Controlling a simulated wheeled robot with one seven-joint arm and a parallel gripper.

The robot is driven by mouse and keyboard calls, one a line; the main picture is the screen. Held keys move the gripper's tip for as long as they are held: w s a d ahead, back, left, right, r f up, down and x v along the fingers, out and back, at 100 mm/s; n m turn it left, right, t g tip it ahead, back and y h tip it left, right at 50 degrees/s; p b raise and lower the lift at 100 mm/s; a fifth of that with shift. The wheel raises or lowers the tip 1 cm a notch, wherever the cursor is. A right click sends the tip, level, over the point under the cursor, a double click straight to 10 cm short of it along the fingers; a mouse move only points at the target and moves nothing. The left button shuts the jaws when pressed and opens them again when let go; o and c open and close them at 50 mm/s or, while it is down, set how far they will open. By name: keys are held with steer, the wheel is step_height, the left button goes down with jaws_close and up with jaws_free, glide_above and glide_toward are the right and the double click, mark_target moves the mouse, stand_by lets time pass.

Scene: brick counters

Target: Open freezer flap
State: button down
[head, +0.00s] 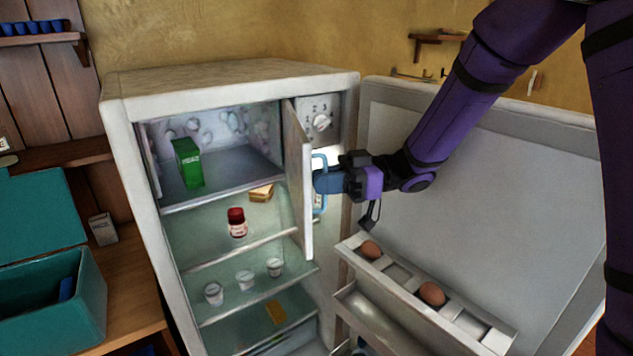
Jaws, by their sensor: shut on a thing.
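The freezer flap (299,180) is a thin white panel hinged at the right side of the freezer compartment (235,158). It stands swung well open, nearly edge-on to the view, and the compartment is exposed. A green box (188,163) stands inside on its floor. My gripper (322,184) is shut on the light blue handle (319,205) on the flap's outer face, to the right of the panel. The fingertips partly hide the handle.
The fridge door (490,190) stands wide open at right, its rack holding brown eggs (432,293). Lower shelves hold a red-capped jar (237,222) and small cups (245,280). A dial (321,122) sits beside the flap. A teal box (50,300) stands at left.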

stand_by(0.3)
steer(key=c, duration=1.2)
jaws_free()
steer(key=shift+c, duration=0.2)
steer(key=shift+r, duration=0.1)
